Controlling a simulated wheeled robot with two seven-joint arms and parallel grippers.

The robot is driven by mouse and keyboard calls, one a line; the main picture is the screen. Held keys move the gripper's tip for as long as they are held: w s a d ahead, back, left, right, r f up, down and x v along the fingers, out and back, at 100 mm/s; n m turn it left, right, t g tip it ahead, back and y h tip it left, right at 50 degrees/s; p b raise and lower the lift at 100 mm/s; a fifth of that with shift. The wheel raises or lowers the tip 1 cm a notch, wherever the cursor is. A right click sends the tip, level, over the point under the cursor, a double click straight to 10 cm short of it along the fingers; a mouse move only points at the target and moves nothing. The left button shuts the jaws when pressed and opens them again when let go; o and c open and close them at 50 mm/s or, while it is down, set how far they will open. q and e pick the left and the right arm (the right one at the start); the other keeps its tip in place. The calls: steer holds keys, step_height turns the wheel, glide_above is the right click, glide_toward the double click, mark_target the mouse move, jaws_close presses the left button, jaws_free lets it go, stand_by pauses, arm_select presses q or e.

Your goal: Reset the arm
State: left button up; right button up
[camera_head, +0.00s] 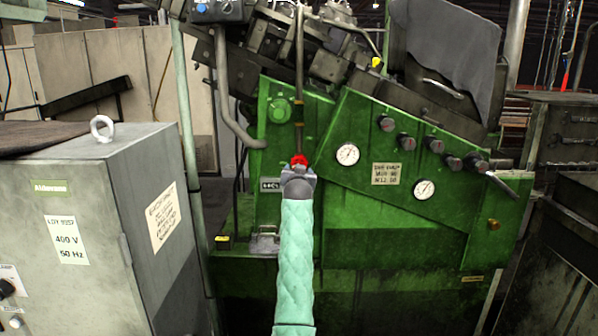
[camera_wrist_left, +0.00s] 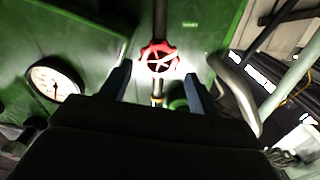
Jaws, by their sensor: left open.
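My left arm in a teal sleeve reaches up the middle of the head view. Its gripper (camera_head: 298,172) is in front of the green machine (camera_head: 400,210), just below a red valve wheel (camera_head: 299,160). In the left wrist view the same red wheel (camera_wrist_left: 158,57) is on a vertical pipe, lit brightly. The two dark blue fingers of my left gripper (camera_wrist_left: 158,74) stand wide apart, one on each side below the wheel. Nothing is held between them. The gripper partly hides the wheel in the head view. My right gripper does not show.
A grey electrical cabinet (camera_head: 75,215) with a lifting eye (camera_head: 103,128) stands at left. A curved grey pipe (camera_head: 226,95) runs down beside the machine. Gauges (camera_head: 347,154) and dark knobs (camera_head: 407,142) are on the panel right of the gripper.

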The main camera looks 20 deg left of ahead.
arm_select(q)
steer(key=shift+s+d, duration=0.15)
steer(key=shift+s, duration=0.35)
steer(key=s+d+r+g+h, duration=0.1)
steer(key=s+d+g+h, duration=0.15)
steer(key=s, duration=0.45)
steer(key=s+d+r+g+h, duration=0.1)
steer(key=s+d+h, duration=0.15)
steer(key=s, duration=0.35)
steer(key=s+d+f+m+g+h, duration=0.1)
steer(key=s+d+f+g, duration=0.3)
steer(key=s+f, duration=1.1)
steer(key=s+d+f+m+g+h, duration=0.15)
steer(key=s+d+f, duration=0.45)
steer(key=s+f, duration=0.85)
steer(key=s+f+g, duration=0.2)
steer(key=s+f, duration=0.4)
steer(key=s, duration=0.4)
steer(key=s+f+g, duration=0.2)
steer(key=s+f, duration=0.3)
steer(key=s, duration=0.4)
steer(key=s+f+g, duration=0.2)
steer(key=s+f, duration=0.4)
steer(key=s, duration=0.4)
steer(key=shift+s+d+f+m+y+p, duration=0.3)
steer(key=shift+s+d+m+y, duration=0.05)
steer(key=shift+d+m, duration=0.1)
